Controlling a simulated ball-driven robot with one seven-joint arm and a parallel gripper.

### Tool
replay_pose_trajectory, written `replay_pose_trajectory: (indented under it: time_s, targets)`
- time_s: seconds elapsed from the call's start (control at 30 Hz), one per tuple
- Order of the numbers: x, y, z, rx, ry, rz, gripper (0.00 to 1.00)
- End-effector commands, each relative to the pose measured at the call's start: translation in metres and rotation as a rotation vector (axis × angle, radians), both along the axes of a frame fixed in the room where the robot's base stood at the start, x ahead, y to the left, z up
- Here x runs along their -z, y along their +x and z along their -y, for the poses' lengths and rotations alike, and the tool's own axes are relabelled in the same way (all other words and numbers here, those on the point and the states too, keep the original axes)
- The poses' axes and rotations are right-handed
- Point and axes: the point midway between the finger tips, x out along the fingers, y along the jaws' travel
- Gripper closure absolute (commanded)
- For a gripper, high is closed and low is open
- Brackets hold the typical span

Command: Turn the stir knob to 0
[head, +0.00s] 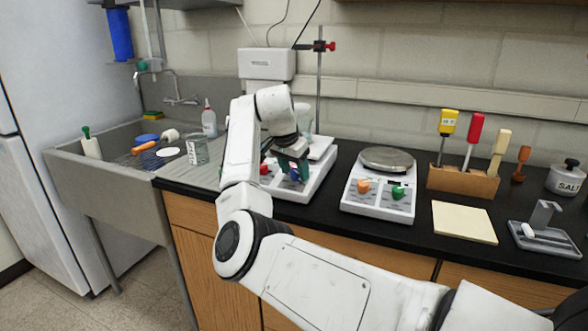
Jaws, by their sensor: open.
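A white stirrer unit (318,178) stands on the black bench in the middle of the head view, partly hidden by my arm. A red knob (264,169) shows at the left of its front panel. A bluish knob (295,177) shows in part beside my gripper (292,176). My gripper points down at this panel and is open; I cannot tell whether it touches the bluish knob. A second unit (376,207) to the right has a round grey plate, an orange knob (363,186) and a green knob (398,192). Knob labels and pointer positions are too small to read.
Glassware (303,117) stands behind my wrist near a stand rod (319,75). A sink (75,175) with a beaker (195,149) beside it is at left. A wooden tool holder (462,181), a beige pad (464,222) and a salt jar (566,178) are at right.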

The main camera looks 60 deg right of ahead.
Motion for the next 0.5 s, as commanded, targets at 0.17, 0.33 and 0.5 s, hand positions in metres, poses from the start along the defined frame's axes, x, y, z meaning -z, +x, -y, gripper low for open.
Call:
replay_pose_trajectory:
  time_s: [0.17, 0.33, 0.5]
  targets:
    - [-0.0002, 0.0001, -0.0001, 0.000, 0.000, 0.000, 0.51]
    - [-0.0004, 0.0001, -0.0001, 0.000, 0.000, 0.000, 0.68]
    - [-0.0005, 0.0000, -0.0002, 0.000, 0.000, 0.000, 0.84]
